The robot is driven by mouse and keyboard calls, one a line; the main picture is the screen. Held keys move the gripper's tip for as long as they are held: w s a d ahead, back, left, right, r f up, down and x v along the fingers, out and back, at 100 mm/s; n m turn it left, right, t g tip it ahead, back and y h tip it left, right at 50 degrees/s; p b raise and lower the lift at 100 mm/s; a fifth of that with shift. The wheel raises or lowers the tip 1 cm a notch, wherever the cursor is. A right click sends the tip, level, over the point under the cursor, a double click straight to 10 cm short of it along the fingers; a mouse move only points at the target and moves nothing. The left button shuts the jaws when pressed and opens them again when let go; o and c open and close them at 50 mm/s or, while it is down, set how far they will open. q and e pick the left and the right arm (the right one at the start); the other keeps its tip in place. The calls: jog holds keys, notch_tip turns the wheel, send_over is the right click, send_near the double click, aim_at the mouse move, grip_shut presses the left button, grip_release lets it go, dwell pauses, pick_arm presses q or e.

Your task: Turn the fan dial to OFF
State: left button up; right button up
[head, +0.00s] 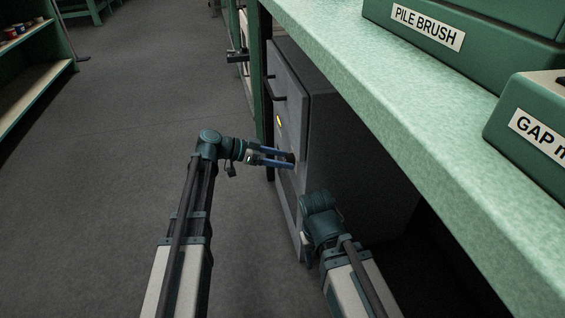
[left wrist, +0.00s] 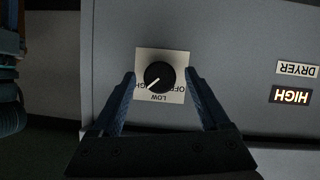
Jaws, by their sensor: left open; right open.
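The fan dial (left wrist: 159,75) is a round black knob on a cream plate (left wrist: 143,54) on a grey panel. The plate's labels appear upside down in the left wrist view. The dial's white pointer line slants to the lower left, toward the partly covered HIGH label. My left gripper (left wrist: 160,78) is open, one finger on each side of the dial; contact is not visible. In the head view my left gripper (head: 291,157) is at the front of the grey cabinet (head: 289,95). My right gripper (head: 308,246) is low by the cabinet's near edge, its fingers mostly hidden.
In the left wrist view a DRYER label (left wrist: 297,69) sits beside a lit HIGH sign (left wrist: 291,95). A green worktop (head: 400,110) overhangs the cabinet. A PILE BRUSH box (head: 430,28) stands on it. A shelf (head: 35,90) is at far left. The floor (head: 130,110) between is clear.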

pick_arm(q)
jog(key=shift+d+f, duration=0.1)
jog(key=shift+d, duration=0.05)
grip_shut()
jog(key=shift+w+f+n+g, duration=0.1)
jog(key=shift+w+n+g, duration=0.15)
jog(key=shift+n+g, duration=0.2)
jog(key=shift+s+n+g+h+b, duration=0.1)
jog(key=shift+n+g+h+b, duration=0.45)
jog(key=shift+n, duration=0.4)
grip_release()
